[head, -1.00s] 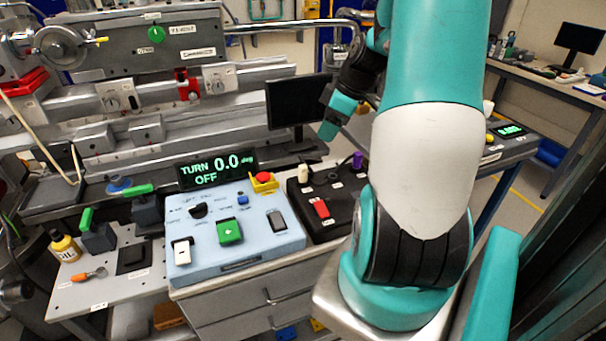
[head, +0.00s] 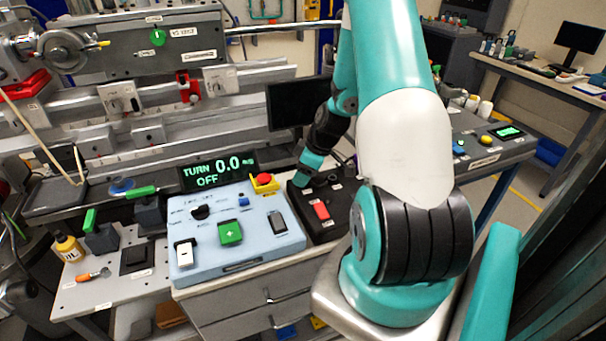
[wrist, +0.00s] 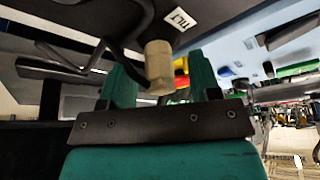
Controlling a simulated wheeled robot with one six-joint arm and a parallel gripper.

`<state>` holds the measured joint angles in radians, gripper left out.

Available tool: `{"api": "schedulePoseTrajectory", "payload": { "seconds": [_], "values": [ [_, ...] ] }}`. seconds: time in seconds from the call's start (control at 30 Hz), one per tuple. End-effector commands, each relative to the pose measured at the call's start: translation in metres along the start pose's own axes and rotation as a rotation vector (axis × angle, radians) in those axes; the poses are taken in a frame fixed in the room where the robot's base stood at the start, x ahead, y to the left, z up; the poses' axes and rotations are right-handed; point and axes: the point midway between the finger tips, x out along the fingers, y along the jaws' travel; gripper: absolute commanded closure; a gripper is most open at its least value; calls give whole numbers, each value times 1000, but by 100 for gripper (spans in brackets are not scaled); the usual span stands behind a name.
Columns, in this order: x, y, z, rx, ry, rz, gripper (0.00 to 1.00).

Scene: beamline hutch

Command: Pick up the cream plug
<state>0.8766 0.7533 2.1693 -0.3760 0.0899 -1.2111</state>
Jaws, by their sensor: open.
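The cream plug (wrist: 158,65) shows in the wrist view, standing out from the black box near a "TILT" label. My gripper (wrist: 160,85) is open, with its two teal fingers on either side of the plug. In the head view my gripper (head: 306,178) is over the back left of the black box (head: 328,228) and hides the plug there.
The pale blue control panel (head: 250,250) with several switches stands left of the black box. A red switch (head: 321,210) sits in front of my gripper on the box. A dark cable (wrist: 85,68) runs near the plug. A monitor (head: 292,102) stands behind.

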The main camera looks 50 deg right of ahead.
Motion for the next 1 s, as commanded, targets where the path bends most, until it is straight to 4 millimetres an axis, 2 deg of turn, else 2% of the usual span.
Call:
{"api": "schedulePoseTrajectory", "payload": {
  "seconds": [0.27,0.37,0.53,0.83,1.0],
  "values": [
    [5,0,0,0,0,0,43],
    [5,0,0,0,0,0,61],
    [5,0,0,0,0,0,100],
    [3,0,0,0,0,1,100],
    [-9,1,-6,-2,1,3,100]
  ]
}}
